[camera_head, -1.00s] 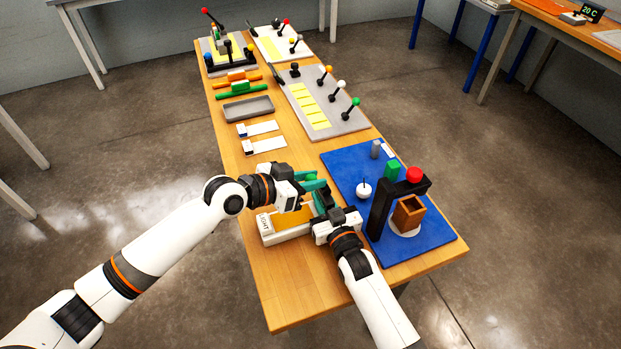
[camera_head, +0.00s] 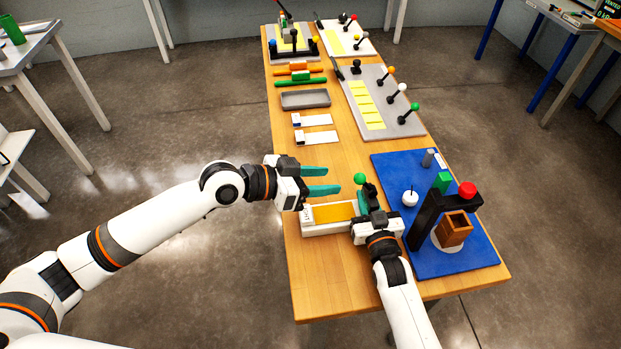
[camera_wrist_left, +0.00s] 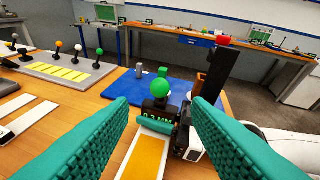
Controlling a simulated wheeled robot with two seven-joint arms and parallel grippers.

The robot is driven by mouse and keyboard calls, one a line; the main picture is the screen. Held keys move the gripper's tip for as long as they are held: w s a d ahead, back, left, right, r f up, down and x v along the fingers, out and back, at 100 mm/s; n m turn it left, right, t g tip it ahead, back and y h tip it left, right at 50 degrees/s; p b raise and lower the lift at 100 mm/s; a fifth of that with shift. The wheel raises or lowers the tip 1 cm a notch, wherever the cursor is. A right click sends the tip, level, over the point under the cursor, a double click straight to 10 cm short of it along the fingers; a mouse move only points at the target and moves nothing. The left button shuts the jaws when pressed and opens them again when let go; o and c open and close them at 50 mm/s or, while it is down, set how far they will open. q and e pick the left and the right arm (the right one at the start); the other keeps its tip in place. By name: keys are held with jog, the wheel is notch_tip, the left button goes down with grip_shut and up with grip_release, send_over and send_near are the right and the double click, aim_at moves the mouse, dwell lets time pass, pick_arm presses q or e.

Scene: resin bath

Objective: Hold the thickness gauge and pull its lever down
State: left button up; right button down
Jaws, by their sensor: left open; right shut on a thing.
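The thickness gauge (camera_wrist_left: 158,112) is a small dark body with a lit readout that looks like "0.3 MM". Its lever ends in a green ball knob (camera_head: 360,179), also seen in the left wrist view (camera_wrist_left: 159,88); the knob stands up above the body. My right gripper (camera_head: 369,203) is shut on the gauge from the near side and hides part of it. My left gripper (camera_head: 325,181) is open and empty, left of the knob and apart from it. In its wrist view the knob and gauge show between the green fingers, farther off.
A white block with an orange strip (camera_head: 335,212) lies beside the gauge. The blue board (camera_head: 465,259) on the right carries a black stand with a red knob (camera_head: 467,189) and a brown box (camera_head: 454,230). A grey tray (camera_head: 305,99) and lever boards stand farther back.

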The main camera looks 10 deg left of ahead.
pick_arm(q)
jog(key=v, duration=0.2)
jog(key=shift+s+a+r, duration=0.15)
jog(key=shift+s+a, duration=0.05)
jog(key=shift+a, duration=0.1)
pick_arm(e)
jog(key=c, duration=1.2)
grip_release()
